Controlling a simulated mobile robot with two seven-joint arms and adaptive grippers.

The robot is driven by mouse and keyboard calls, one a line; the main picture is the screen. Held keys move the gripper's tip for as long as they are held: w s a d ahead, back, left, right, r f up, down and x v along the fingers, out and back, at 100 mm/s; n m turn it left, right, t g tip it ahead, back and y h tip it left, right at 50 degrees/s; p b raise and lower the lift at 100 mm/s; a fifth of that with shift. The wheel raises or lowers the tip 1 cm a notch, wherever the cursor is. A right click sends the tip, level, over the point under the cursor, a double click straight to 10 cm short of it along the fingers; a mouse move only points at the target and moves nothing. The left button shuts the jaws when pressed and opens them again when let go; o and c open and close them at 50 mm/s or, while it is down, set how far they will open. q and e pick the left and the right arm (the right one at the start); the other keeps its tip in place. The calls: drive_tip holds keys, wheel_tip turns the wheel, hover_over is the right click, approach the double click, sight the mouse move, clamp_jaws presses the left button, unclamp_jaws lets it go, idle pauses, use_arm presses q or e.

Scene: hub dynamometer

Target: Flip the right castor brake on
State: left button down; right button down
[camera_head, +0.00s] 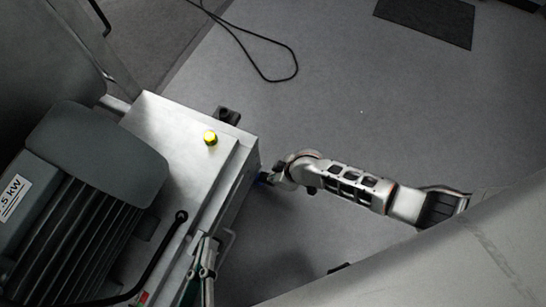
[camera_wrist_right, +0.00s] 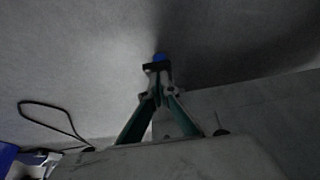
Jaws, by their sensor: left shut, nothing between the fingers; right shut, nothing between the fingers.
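My right gripper (camera_head: 267,179) reaches in from the right, low beside the near side of the grey machine cart (camera_head: 190,125). Its fingers are shut and empty; the right wrist view shows the closed fingertips (camera_wrist_right: 157,68) over grey floor. A small blue piece (camera_wrist_right: 160,57) shows at the tips; I cannot tell whether it is a brake pedal or part of the gripper. No castor or brake lever is clearly visible; the cart's underside is hidden. My left gripper (camera_head: 209,245) is shut and empty at the cart's lower right edge, its green links partly visible.
A large motor (camera_head: 85,160) and a yellow knob (camera_head: 210,138) sit on the cart. A black block (camera_head: 228,115) sticks out at its corner. A black cable (camera_head: 270,75) loops on the floor, and a dark mat (camera_head: 428,20) lies at the back. The floor between is clear.

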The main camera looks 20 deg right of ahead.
use_arm(q)
drive_tip(key=shift+a, duration=0.1)
use_arm(e)
drive_tip(key=shift+s+d+f, duration=0.2)
drive_tip(key=shift+s+f, duration=0.1)
drive_tip(key=shift+f, duration=0.1)
drive_tip(key=shift+s+d+f, duration=0.15)
drive_tip(key=shift+s+f, duration=0.05)
drive_tip(key=shift+f, duration=0.1)
use_arm(q)
drive_tip(key=shift+s+d+f+n+b, duration=0.1)
drive_tip(key=shift+s+d+n+b, duration=0.2)
drive_tip(key=shift+d, duration=0.15)
use_arm(e)
drive_tip(key=f, duration=0.2)
drive_tip(key=d+f, duration=0.1)
drive_tip(key=shift+s+f, duration=0.15)
drive_tip(key=shift+s, duration=0.25)
use_arm(q)
drive_tip(key=shift+w, duration=0.15)
